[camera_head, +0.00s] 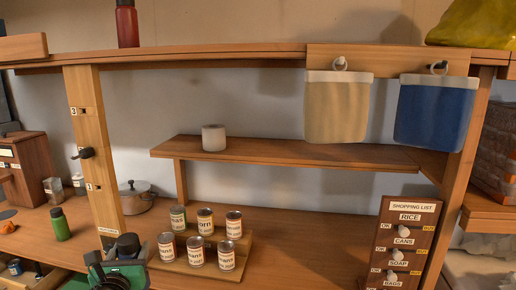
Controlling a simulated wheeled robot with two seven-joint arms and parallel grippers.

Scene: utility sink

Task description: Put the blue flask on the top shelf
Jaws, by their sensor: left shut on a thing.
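My left gripper (121,262) is at the bottom left, in front of the lower counter and the base of the wooden post. It is shut on a dark blue object that looks like the blue flask (128,245); only a small upper part shows, and the gripper hides the rest. The top shelf (220,53) runs across the upper part of the view, well above the gripper. A red flask (127,24) with a dark cap stands upright on it at the left. My right gripper is not in view.
A green flask (60,224) and a pot (136,197) stand on the counter. Several cans stand on a stepped stand (202,262) right of the gripper. Two fabric pockets (337,108) hang at right.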

